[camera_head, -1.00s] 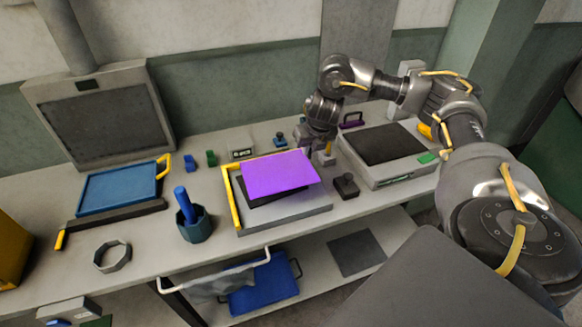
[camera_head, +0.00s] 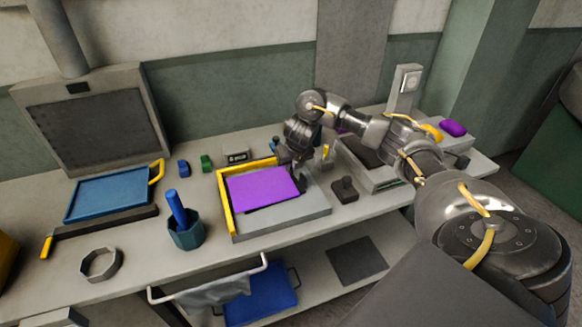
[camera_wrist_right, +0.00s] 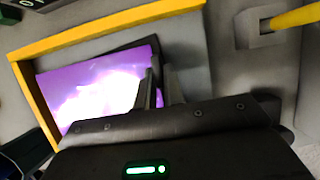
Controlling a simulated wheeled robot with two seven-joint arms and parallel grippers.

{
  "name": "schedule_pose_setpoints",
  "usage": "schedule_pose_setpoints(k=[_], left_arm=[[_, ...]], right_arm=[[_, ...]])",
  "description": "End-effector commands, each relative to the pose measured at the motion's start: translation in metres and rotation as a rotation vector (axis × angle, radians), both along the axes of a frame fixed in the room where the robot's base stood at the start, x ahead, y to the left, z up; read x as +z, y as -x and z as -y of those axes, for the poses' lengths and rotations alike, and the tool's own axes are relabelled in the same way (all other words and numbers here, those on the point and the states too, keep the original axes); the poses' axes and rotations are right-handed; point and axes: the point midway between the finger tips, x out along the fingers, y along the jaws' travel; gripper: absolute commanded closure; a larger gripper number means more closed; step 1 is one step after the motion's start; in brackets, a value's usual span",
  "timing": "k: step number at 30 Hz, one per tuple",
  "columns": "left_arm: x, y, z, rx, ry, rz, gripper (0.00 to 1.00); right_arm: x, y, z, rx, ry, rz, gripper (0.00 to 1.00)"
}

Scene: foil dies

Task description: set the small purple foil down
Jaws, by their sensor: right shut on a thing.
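The small purple foil (camera_head: 262,187) is a flat sheet over the grey press bed with a yellow corner fence (camera_head: 227,207). In the head view its left and back edges lie close to the fence. My right gripper (camera_head: 298,184) is shut on the foil's right edge. In the right wrist view the fingers (camera_wrist_right: 160,90) pinch that edge, and the foil (camera_wrist_right: 95,88) shines with glare. A dark plate (camera_wrist_right: 143,48) shows from under the foil. I cannot tell whether the foil touches the surface below. My left gripper is not in view.
A black-knobbed block (camera_head: 344,190) stands right of the bed. A teal cup with a blue stick (camera_head: 186,232) and a grey ring (camera_head: 101,263) stand to the left. A blue tray (camera_head: 108,194) lies farther left.

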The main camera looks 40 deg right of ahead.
Motion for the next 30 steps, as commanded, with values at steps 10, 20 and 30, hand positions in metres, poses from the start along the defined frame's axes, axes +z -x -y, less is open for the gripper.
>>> schedule_pose_setpoints(k=[10, 20, 30], left_arm=[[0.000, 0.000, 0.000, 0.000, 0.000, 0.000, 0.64], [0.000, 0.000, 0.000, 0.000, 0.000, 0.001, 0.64], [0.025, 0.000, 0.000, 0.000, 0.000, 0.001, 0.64]], right_arm=[[-0.001, 0.001, 0.000, 0.001, 0.001, -0.001, 0.83], [-0.001, 0.001, 0.000, 0.001, 0.001, -0.001, 0.69], [0.041, 0.013, -0.003, 0.004, 0.005, 0.003, 0.69]])
